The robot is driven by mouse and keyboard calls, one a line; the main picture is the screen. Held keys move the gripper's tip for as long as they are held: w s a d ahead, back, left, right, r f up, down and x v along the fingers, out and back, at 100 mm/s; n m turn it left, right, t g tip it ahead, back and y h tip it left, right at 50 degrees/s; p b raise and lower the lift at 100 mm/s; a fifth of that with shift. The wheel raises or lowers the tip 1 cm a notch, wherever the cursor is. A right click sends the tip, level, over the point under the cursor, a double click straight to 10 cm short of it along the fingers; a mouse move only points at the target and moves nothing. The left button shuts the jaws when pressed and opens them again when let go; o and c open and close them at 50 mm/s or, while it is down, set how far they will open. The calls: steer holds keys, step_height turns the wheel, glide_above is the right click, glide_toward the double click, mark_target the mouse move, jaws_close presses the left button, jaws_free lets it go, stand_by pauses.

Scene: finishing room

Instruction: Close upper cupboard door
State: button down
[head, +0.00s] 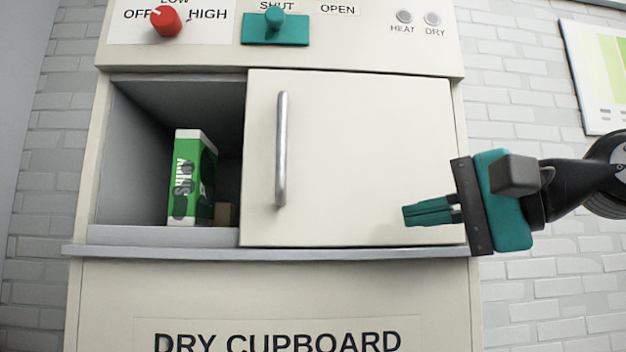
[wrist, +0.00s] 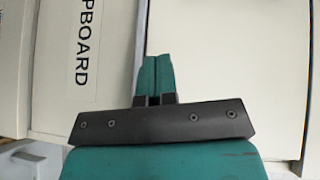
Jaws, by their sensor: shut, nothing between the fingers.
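The upper cupboard door (head: 350,150) is a cream panel with a vertical silver bar handle (head: 282,148) near its left edge. It covers the right part of the upper compartment (head: 135,150), whose left part is open. My gripper (head: 405,214) is in front of the door's lower right area, pointing left, to the right of the handle and apart from it. Its teal fingers are together with nothing between them. The wrist view shows the shut fingers (wrist: 154,60) against pale cupboard panels; the handle is not seen there.
A green box (head: 188,180) stands in the open compartment, with a small brown block (head: 226,214) behind it. A grey ledge (head: 270,253) runs below the door. Above are a red knob (head: 166,20) and a teal slider (head: 274,27). A chart (head: 605,75) hangs at the right.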

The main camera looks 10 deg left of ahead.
steer(key=y, duration=0.2)
glide_toward(309, 177)
steer(key=shift+m+g, duration=0.4)
steer(key=p+x, duration=0.2)
steer(key=s+p+x, duration=0.1)
steer(key=p+x, duration=0.2)
steer(key=shift+a+f, duration=0.1)
steer(key=shift+a, duration=0.3)
steer(key=shift+s+a+p, duration=0.7)
steer(key=shift+s+a, duration=0.05)
steer(key=shift+a, duration=0.2)
steer(key=shift+s+a+f, duration=0.2)
steer(key=shift+a+f, duration=0.05)
steer(key=shift+a, duration=0.25)
